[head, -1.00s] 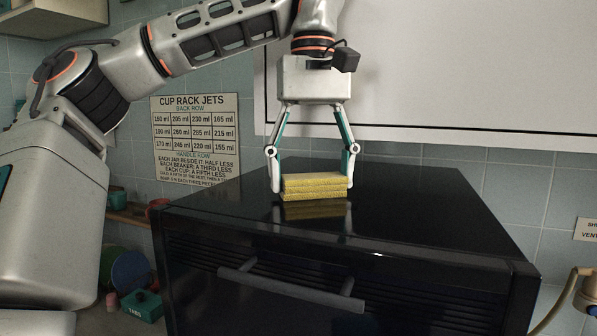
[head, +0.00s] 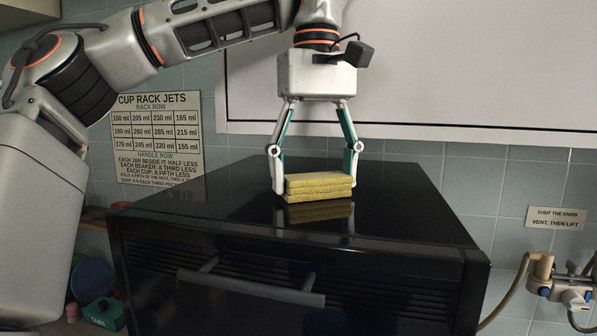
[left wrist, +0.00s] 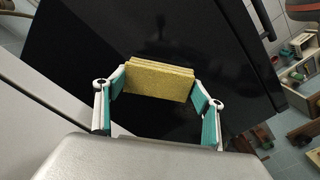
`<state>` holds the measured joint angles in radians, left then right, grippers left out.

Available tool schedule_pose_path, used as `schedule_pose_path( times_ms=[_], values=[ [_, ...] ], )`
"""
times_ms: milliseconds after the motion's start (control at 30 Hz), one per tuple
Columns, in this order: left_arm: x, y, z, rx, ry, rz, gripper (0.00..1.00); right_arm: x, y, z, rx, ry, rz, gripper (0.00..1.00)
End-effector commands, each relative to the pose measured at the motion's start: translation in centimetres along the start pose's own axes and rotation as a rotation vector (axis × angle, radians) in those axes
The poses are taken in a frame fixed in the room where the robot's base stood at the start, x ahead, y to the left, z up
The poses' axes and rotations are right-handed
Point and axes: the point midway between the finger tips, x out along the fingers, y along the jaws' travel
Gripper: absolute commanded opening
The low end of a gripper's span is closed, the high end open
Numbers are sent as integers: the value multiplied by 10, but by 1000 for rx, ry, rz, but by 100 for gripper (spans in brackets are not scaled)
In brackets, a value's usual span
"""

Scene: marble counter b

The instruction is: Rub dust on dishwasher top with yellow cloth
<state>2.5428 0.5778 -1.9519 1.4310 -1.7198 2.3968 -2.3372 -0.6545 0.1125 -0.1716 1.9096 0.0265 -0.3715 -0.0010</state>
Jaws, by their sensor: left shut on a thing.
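The yellow cloth (head: 319,187) is a folded, layered pad, and it also shows in the left wrist view (left wrist: 160,82). My left gripper (head: 315,180) points down with its fingers shut on the two ends of the cloth. The cloth is at the glossy black top of the dishwasher (head: 400,205), with its reflection just below it; I cannot tell if it presses on the surface. No dust can be made out on the top. My right gripper is not in view.
The dishwasher's front has a bar handle (head: 250,285). A sign with a table (head: 157,135) hangs on the tiled wall at left. A tap with a hose (head: 560,285) stands at right. A green box (head: 105,313) is low at left. The top around the cloth is clear.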

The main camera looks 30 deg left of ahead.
Motion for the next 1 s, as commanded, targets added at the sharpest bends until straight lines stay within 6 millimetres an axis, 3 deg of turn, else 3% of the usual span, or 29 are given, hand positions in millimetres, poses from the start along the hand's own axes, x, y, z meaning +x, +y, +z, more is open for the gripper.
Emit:
schedule_pose_path(
  times_ms=[267, 700, 1000],
  values=[
    [5, 0, -5, -1, 5, 0, 48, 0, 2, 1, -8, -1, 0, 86],
    [3, -29, -25, -11, 3, 1, 48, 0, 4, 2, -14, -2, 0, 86],
    [2, -38, -31, -14, 2, 3, 48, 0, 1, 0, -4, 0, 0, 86]
  ],
)
